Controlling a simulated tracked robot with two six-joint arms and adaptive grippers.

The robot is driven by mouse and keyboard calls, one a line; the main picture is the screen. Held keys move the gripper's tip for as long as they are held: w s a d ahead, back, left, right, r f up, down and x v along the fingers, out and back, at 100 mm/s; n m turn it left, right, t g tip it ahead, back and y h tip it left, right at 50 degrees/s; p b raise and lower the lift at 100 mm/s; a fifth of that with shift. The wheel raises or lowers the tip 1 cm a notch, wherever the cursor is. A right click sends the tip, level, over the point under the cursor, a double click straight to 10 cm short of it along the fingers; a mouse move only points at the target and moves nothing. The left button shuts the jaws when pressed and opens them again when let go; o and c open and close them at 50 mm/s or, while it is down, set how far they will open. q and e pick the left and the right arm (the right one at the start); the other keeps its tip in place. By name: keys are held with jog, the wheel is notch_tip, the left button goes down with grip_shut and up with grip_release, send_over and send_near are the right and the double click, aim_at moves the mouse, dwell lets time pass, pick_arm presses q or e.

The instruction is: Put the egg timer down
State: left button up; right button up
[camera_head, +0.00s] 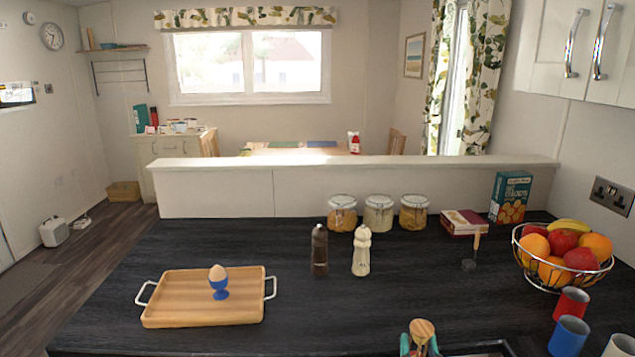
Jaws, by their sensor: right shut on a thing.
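The egg timer (422,329) shows at the bottom edge, right of the middle, as a small thing with a round, pale wooden top. My right gripper (420,347) is shut on it, with teal-tipped fingers at its sides. The frame edge cuts off the lower part of the gripper, and most of the timer's body is hidden. It is held over the near part of the dark worktop (330,305). My left gripper is not in view.
A wooden tray (175,300) holds an egg in a blue cup (219,290). Dark (319,252) and pale (361,252) mills stand mid-worktop. A fruit basket (562,287) and cups (569,337) are at right. A dark-rimmed recess (485,349) lies near the gripper. The worktop centre is clear.

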jog(key=shift+s+f+n+y, duration=0.3)
jog(key=shift+s+f+y, duration=0.1)
jog(key=shift+s+y, duration=0.25)
jog(key=shift+s+a+f, duration=0.1)
